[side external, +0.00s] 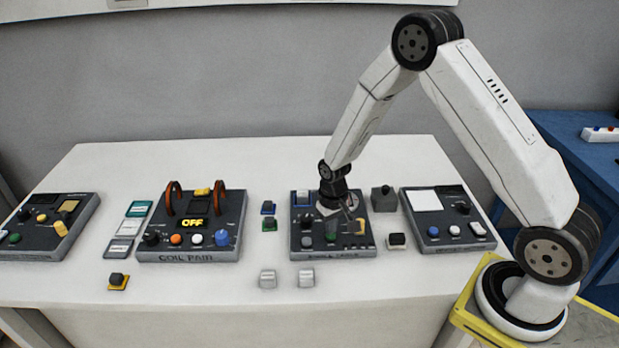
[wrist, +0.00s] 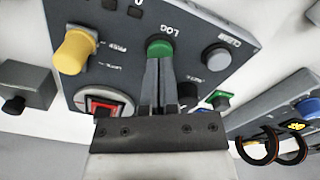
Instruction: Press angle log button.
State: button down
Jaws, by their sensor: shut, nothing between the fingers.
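The green button (wrist: 160,46) marked LOG sits on a dark control panel (wrist: 205,22) in the wrist view. In the side external view the green button (side external: 331,237) is near the front of the middle panel (side external: 305,253). My gripper (wrist: 160,62) is shut and empty, its fingertips right at the green button and covering part of it. I cannot tell whether they touch it or whether it is pressed down. In the side external view my gripper (side external: 347,212) is over the middle panel.
On the same panel are a yellow knob (wrist: 74,52), a grey button (wrist: 216,57) and a black knob (wrist: 188,93). The coil pair box (side external: 190,255), showing OFF, stands to the left. Another panel (side external: 436,240) stands to the right. Small loose blocks lie between and in front.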

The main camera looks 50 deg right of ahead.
aim_at(331, 237)
jog(key=shift+f, duration=0.65)
dwell(0.5)
jog(key=shift+r, duration=3.25)
jog(key=shift+s+a+r, duration=0.25)
jog(key=shift+s+r, duration=0.05)
jog(key=shift+r, duration=0.25)
jog(key=s+a+r+n+t, duration=0.1)
jog(key=s+a+r, duration=0.1)
jog(key=s+r, duration=0.2)
jog(key=s+a+r+n+t, duration=0.1)
jog(key=s+a+r+n, duration=0.1)
jog(key=s+r, duration=0.3)
jog(key=shift+s+a+r+t, duration=0.15)
jog(key=shift+s+a+t, duration=0.2)
jog(key=shift+s, duration=1.5)
